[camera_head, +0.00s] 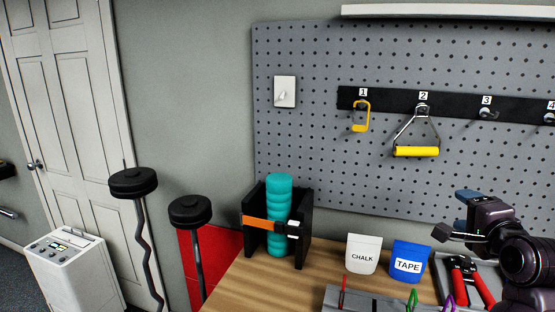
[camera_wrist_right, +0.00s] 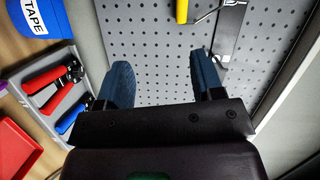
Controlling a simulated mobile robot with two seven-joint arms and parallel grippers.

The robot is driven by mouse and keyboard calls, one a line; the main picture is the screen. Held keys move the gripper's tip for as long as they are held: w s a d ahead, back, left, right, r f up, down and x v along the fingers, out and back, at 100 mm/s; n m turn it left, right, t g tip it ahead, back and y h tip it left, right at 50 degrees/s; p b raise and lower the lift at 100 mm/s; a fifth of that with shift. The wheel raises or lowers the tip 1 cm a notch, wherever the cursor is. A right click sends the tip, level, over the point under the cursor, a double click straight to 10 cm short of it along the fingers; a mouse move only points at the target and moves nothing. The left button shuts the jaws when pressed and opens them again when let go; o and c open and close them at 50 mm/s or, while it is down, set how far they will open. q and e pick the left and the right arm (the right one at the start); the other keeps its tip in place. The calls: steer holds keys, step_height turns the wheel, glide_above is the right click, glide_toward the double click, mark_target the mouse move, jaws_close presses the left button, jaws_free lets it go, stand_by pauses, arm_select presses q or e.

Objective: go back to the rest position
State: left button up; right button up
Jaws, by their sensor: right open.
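My right gripper (camera_head: 452,215) is at the right of the head view, above the right end of the wooden bench and in front of the pegboard (camera_head: 310,150). In the right wrist view the gripper (camera_wrist_right: 163,75) has its two blue-grey fingers apart, with only pegboard showing between them. It holds nothing. My left gripper is in neither view.
Below my right arm are a tray with red-handled pliers (camera_head: 470,280), a blue TAPE bin (camera_head: 409,262) and a white CHALK bin (camera_head: 363,254). A teal roller (camera_head: 279,215) stands strapped in a black holder. A yellow handle (camera_head: 416,151) hangs on hook 2.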

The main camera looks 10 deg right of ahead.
steer(key=s+a+f+n+g+y, duration=0.1)
steer(key=s+a+f+n+g, duration=0.35)
steer(key=f, duration=0.55)
steer(key=s+a+f+n+g+y, duration=0.1)
steer(key=s+a+f+n+g, duration=0.35)
steer(key=f, duration=0.55)
steer(key=s+a+f+n+g+y, duration=0.1)
steer(key=s+a+f+n+g, duration=0.1)
steer(key=s+a+f+n, duration=0.4)
steer(key=s+a+f+n+g, duration=0.2)
steer(key=s+a+f+n, duration=0.15)
steer(key=s, duration=0.45)
steer(key=w+f+t, duration=0.3)
steer(key=f+t, duration=0.1)
steer(key=f, duration=0.2)
steer(key=w+f+n+t+b, duration=0.1)
steer(key=w+f+t, duration=0.2)
steer(key=f, duration=0.3)
steer(key=shift+w+d+f+t+y+b, duration=0.15)
steer(key=shift+w+f+t+y+b, duration=0.15)
steer(key=shift+t, duration=0.2)
